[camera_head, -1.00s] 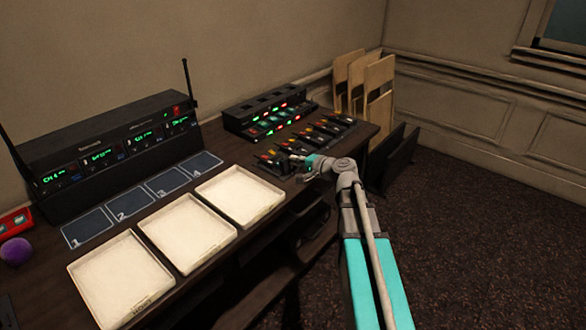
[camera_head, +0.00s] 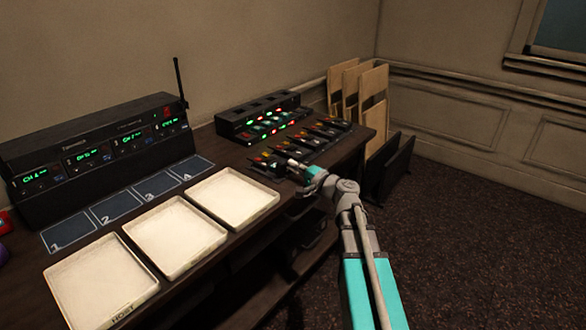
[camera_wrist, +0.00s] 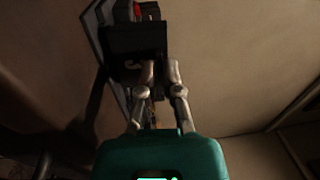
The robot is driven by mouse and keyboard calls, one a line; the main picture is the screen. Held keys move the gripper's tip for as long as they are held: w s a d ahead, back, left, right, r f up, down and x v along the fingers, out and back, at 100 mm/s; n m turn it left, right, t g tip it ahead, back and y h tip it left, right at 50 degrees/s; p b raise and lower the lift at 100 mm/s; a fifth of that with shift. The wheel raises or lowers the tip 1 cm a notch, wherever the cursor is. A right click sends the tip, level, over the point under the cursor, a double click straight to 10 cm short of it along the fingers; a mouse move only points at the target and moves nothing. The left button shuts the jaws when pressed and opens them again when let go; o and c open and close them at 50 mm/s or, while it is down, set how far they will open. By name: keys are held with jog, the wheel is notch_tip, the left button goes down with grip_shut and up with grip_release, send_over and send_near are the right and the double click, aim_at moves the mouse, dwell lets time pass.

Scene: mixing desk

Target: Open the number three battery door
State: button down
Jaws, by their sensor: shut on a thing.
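A row of black packs (camera_head: 318,132) with small coloured marks lies at the far right end of the desk. My gripper (camera_head: 285,165) is at the nearest pack (camera_head: 262,161), by the desk's front edge. In the wrist view a black pack (camera_wrist: 137,40) with red on top sits between and beyond the fingertips. A pale mark like a 3 shows on its lower face. My gripper in the wrist view (camera_wrist: 160,68) has its fingers close together, shut on this pack. I cannot make out a battery door, and the fingers hide part of the pack.
A lit charger (camera_head: 262,115) stands behind the packs. Three pale trays (camera_head: 173,236) line the desk's front, with numbered pads (camera_head: 144,196) and a black receiver (camera_head: 95,155) behind them. Wooden boards (camera_head: 372,90) stand past the desk's end. The floor at right is clear.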

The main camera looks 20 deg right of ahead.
jog(key=c, duration=0.8)
grip_release()
jog(key=shift+w+a+r+g+p, duration=0.1)
jog(key=shift+r+g+p, duration=0.25)
jog(key=shift+p, duration=0.5)
